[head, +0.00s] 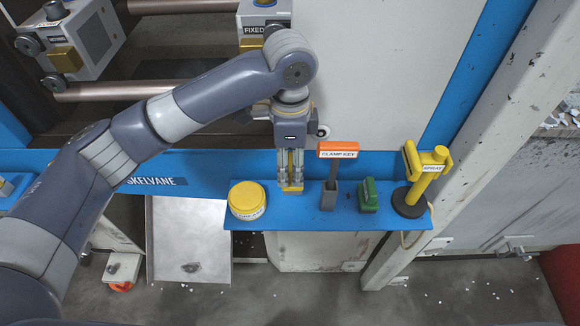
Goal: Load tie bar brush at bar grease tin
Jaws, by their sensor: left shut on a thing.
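My left gripper (291,187) points down over the blue shelf, between the yellow tin and the clamp key. It is shut on a slim yellow piece (291,160) that shows between its fingers, apparently the tie bar brush. The fingers hide most of it, and its lower end cannot be made out. My right gripper is out of view.
The blue shelf (300,216) also carries an orange-topped clamp key (338,150) in a grey holder, a green block (369,196) and a yellow spray (430,180) on a dark base. Copper-coloured tie bars (130,91) and machine blocks lie behind. A grey post stands at right.

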